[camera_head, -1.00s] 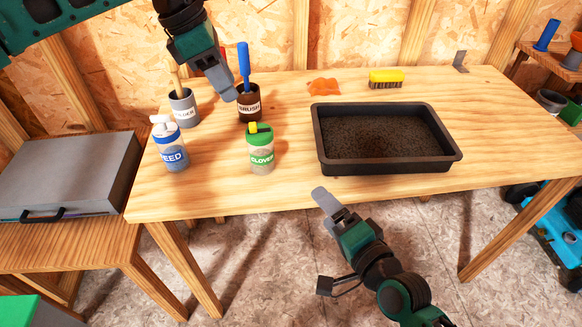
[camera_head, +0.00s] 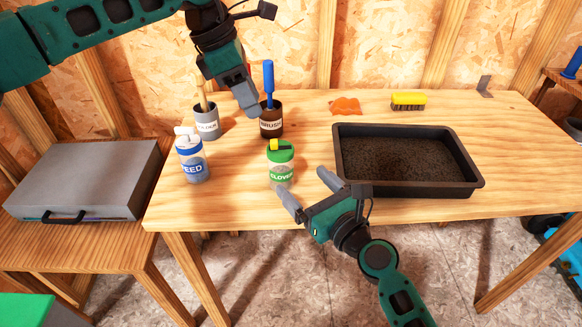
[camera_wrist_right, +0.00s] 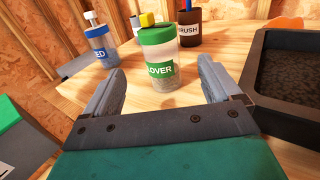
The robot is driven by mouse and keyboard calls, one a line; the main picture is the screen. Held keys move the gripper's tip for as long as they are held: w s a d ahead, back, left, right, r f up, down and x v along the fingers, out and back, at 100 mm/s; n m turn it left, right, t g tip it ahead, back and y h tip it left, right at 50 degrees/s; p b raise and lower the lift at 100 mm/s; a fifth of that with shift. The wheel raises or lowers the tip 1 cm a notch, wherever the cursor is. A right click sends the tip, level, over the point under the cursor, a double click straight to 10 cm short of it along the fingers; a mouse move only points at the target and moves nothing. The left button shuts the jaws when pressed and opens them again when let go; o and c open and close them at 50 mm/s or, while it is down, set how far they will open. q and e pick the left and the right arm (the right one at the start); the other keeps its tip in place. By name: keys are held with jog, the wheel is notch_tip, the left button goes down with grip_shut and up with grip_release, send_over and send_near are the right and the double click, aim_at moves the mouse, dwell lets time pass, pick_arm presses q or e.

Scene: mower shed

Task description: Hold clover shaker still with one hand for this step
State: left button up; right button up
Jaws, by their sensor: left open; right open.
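The clover shaker (camera_head: 281,165) stands upright on the workbench near its front edge, clear-bodied with a green lid and a yellow cap. In the right wrist view the shaker (camera_wrist_right: 161,62) appears ahead, between my two finger lines. My right gripper (camera_head: 308,192) is open and empty, its fingers pointing at the shaker from the front right, with no visible contact. My left gripper (camera_head: 247,104) hangs over the back left of the bench, beside the brush cup; it is open and no object shows in it. Its fingertips overlap in the head view.
A blue-capped seed shaker (camera_head: 193,160) stands left of the clover shaker. Behind are a brown brush cup (camera_head: 271,121) and a grey cup (camera_head: 207,122). A black soil tray (camera_head: 475,186) lies at the right. An orange cloth (camera_head: 346,106) and yellow brush (camera_head: 408,101) lie behind.

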aim_at(276, 155)
jog(key=x, duration=1.1)
jog(key=shift+w+a, duration=0.15)
jog(key=shift+w, duration=0.05)
jog(key=shift+c, duration=0.4)
jog(key=c, duration=1.1)
jog(key=shift+o, duration=0.2)
